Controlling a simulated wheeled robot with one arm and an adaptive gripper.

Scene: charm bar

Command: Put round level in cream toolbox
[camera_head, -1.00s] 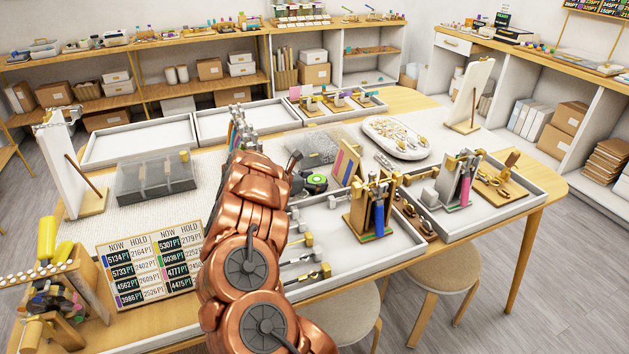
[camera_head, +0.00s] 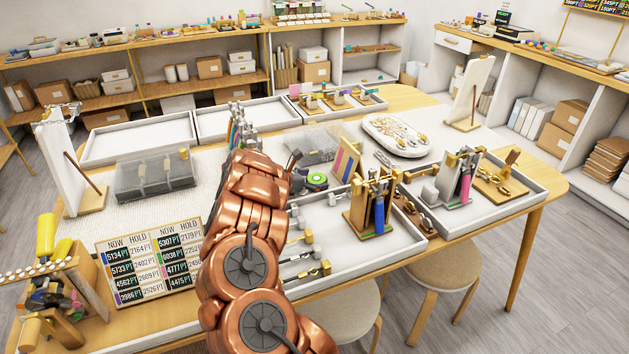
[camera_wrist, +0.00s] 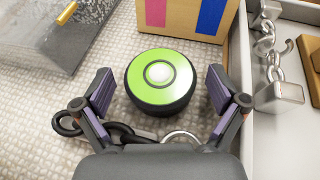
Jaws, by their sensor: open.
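The round level (camera_wrist: 160,80) is a short black cylinder with a lime-green top and a pale round centre. It sits on the white woven mat. It also shows in the head view (camera_head: 317,181), just right of my copper arm. My gripper (camera_wrist: 160,92) is open, with one purple-padded finger on each side of the level and gaps showing. In the head view my arm mostly hides the gripper. I cannot make out a cream toolbox for certain in either view.
A white tray wall (camera_wrist: 240,70) with chains runs close on the right. Dark and silver rings (camera_wrist: 68,123) lie near the gripper. A grey translucent case (camera_head: 155,176) stands left of my arm.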

